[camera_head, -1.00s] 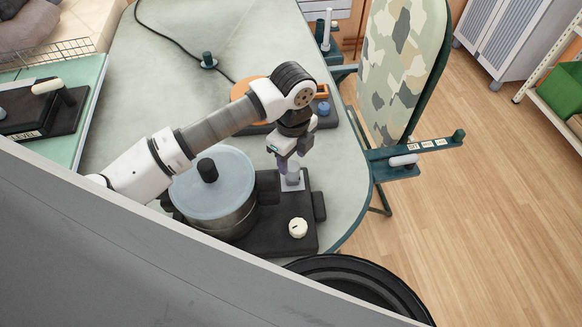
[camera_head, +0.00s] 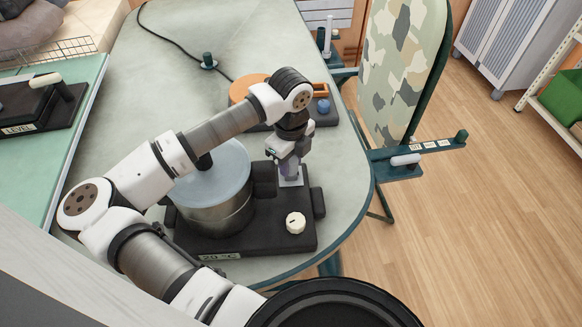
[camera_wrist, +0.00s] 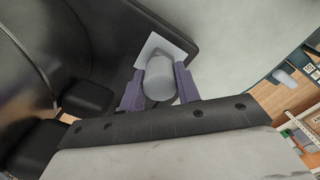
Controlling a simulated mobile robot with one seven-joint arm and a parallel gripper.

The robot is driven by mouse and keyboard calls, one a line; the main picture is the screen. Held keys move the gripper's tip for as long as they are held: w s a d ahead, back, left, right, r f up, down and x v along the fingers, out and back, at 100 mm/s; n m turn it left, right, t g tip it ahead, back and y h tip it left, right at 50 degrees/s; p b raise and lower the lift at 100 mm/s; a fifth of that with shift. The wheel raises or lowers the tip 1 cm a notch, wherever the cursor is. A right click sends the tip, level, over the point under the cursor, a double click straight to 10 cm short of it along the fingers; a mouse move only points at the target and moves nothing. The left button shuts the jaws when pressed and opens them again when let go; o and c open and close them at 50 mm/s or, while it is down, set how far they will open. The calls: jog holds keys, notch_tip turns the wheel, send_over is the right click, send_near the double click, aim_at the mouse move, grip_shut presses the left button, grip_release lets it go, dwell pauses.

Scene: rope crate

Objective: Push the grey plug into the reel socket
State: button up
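A smooth grey cylinder (camera_wrist: 158,78) stands over a pale square plate (camera_wrist: 152,45) on a dark base. I cannot tell for certain whether it is the grey plug. My gripper (camera_wrist: 160,85) points down with its purple fingers on either side of the cylinder. The fingers are very close to its sides; whether they grip it is unclear. In the head view my gripper (camera_head: 290,172) is low over the plate and hides most of the cylinder. An orange reel-like disc (camera_head: 243,88) lies behind my arm on a dark base, partly hidden; no socket opening is visible.
A metal pot (camera_head: 212,192) and a white knob (camera_head: 296,223) are on the same dark base (camera_head: 255,237). A black cable (camera_head: 172,40) runs along the table past a dark green peg (camera_head: 208,61). A camouflage-covered board (camera_head: 400,65) stands to the right.

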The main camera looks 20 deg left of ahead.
jog(key=c, duration=0.5)
jog(key=shift+c, duration=0.2)
jog(key=shift+r, duration=0.1)
jog(key=shift+r+p, duration=0.3)
jog(key=shift+r, duration=0.45)
jog(key=shift+r, duration=0.2)
jog(key=shift+r+p, duration=0.95)
jog(key=shift+r, duration=1.55)
